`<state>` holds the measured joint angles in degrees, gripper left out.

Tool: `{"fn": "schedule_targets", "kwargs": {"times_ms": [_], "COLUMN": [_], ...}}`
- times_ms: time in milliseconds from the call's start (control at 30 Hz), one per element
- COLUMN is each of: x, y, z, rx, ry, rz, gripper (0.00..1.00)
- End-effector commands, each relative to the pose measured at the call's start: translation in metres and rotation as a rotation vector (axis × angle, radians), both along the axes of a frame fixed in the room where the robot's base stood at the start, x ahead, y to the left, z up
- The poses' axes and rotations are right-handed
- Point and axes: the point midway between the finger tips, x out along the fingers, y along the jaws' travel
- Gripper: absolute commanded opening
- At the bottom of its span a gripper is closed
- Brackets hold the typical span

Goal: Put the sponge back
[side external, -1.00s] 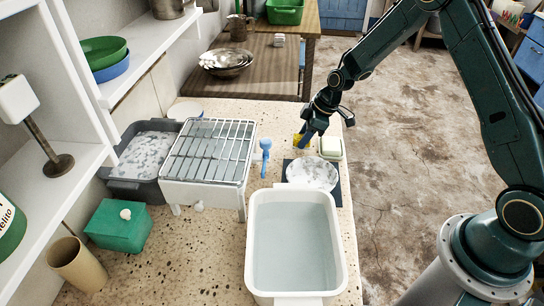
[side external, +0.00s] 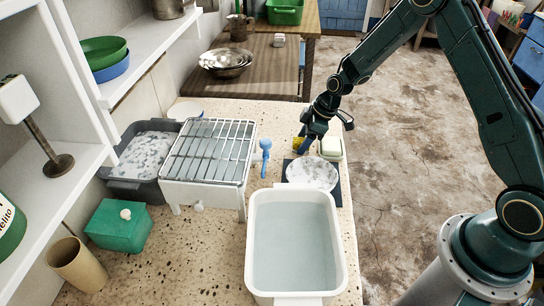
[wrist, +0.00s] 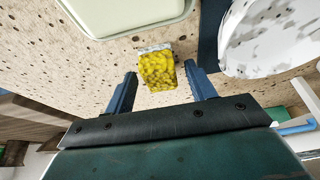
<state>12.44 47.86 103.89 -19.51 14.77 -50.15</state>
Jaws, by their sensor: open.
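The yellow sponge (wrist: 157,72), with a pale grey layer along one edge, is at the speckled counter in the wrist view. Whether it lies flat there I cannot tell. My gripper (wrist: 160,78) is open, its two blue fingers on either side of the sponge with a gap at each side. In the side view the sponge (side external: 298,143) shows only as a small yellow patch, mostly hidden behind my gripper (side external: 307,146). A pale dish with a greenish rim (side external: 330,148) is close by on the right; it also shows in the wrist view (wrist: 128,14).
A speckled plate (side external: 312,174) lies on a dark mat (side external: 288,163) in front of my gripper. A blue upright item (side external: 265,158) and a wire rack (side external: 210,150) stand left. A white water basin (side external: 252,250) is nearest. Bare counter lies behind the plate.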

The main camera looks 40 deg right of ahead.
Motion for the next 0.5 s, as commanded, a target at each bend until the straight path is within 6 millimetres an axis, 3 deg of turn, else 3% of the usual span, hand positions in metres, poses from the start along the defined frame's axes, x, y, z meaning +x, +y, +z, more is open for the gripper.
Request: {"fn": "schedule_targets", "kwargs": {"times_ms": [267,500], "x": [-0.002,-0.009], "y": [-0.003,-0.010], "z": [0.011,0.036], "rx": [0.000,-0.001], "ry": [-0.001,-0.003], "rz": [-0.001,-0.001], "gripper": [0.55,0.55]}}
